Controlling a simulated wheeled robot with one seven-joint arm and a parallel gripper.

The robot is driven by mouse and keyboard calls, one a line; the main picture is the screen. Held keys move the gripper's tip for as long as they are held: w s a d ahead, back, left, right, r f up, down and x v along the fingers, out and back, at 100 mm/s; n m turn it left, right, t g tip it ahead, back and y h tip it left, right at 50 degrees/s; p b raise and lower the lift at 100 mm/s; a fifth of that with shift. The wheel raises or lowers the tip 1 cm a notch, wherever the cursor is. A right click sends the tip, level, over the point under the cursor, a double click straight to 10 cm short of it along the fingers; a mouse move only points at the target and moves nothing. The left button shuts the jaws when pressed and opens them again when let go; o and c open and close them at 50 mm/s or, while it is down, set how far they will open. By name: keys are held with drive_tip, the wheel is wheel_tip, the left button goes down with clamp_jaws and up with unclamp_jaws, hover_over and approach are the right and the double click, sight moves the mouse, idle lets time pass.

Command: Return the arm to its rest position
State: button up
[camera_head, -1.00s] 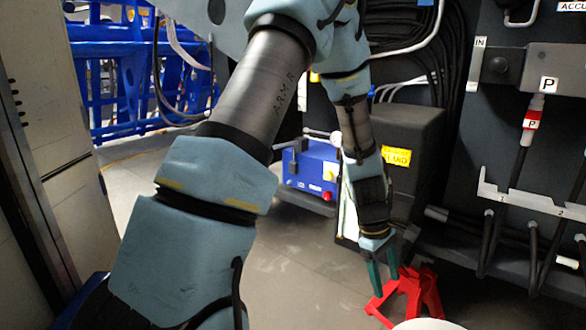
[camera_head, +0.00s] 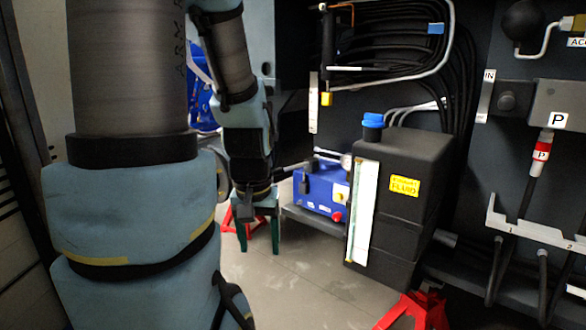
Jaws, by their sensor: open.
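My arm fills the left of the head view, with its upper links close to the camera and its forearm hanging down. My gripper (camera_head: 258,238) points down, with its two green fingers spread apart and nothing between them. It hangs in front of a red stand (camera_head: 230,216), which it partly hides. It is left of the blue box (camera_head: 318,190) and apart from it as seen here.
A black tank (camera_head: 395,190) with a blue cap and a yellow fluid label stands right of centre. A second red stand (camera_head: 420,310) is at the bottom. Hoses and a bracket (camera_head: 540,225) line the right wall. Grey floor (camera_head: 290,290) lies clear in the middle.

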wheel_tip(320, 180, up, 14)
drive_tip(key=p, duration=1.2)
